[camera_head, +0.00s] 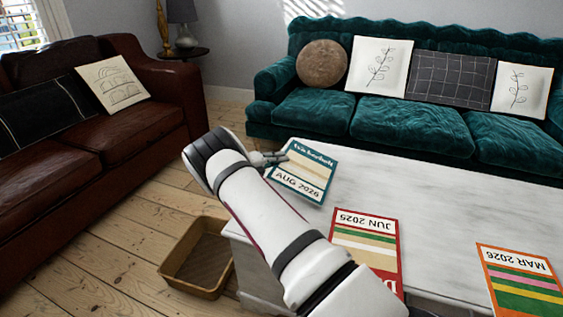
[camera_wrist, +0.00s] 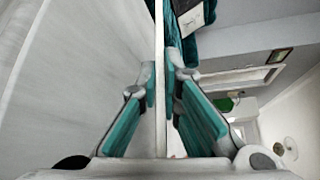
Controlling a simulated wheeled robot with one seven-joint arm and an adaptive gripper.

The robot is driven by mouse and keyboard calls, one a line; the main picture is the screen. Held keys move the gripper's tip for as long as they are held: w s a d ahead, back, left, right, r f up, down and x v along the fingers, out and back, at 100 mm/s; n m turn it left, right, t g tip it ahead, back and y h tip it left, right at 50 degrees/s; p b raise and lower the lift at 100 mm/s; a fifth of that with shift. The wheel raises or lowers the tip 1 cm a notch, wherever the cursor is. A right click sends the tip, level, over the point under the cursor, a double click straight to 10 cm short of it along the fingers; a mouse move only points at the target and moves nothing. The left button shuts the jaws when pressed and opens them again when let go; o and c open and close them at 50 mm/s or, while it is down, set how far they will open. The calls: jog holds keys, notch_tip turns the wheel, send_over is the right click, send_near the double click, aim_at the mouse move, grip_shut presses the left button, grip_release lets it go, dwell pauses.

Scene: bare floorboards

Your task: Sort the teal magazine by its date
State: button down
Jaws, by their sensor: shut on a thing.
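The teal magazine (camera_head: 303,172) is at the far left corner of the white table, with "AUG 2026" printed on its cover. My gripper (camera_head: 272,158) is shut on its left edge. I cannot tell whether the magazine touches the tabletop or is slightly above it. In the wrist view the magazine (camera_wrist: 159,40) shows edge-on as a thin pale strip between the two fingers of my gripper (camera_wrist: 160,85). A red magazine (camera_head: 366,240) marked "JUN 2025" lies on the table, partly hidden by my arm. An orange magazine (camera_head: 522,280) marked "MAR 2026" lies further right.
The white table (camera_head: 440,210) has bare room between and behind the magazines. A tan basket (camera_head: 165,268) stands on the floor at the table's left end. A teal sofa (camera_head: 400,130) is behind the table, and a brown leather sofa (camera_head: 130,150) is at the left.

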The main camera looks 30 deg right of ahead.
dwell(0.3)
jog(key=c, duration=1.7)
grip_release()
jog(key=shift+f, duration=0.1)
jog(key=w+a+r+b, duration=0.1)
jog(key=w, duration=0.1)
jog(key=w+a+b, duration=0.2)
jog(key=w+a+r+b, duration=0.1)
jog(key=w+a, duration=0.1)
jog(key=w, duration=0.1)
jog(key=shift+a+r+b, duration=0.2)
jog(key=shift+r+b, duration=0.1)
jog(key=shift+r, duration=0.05)
jog(key=shift+r, duration=0.1)
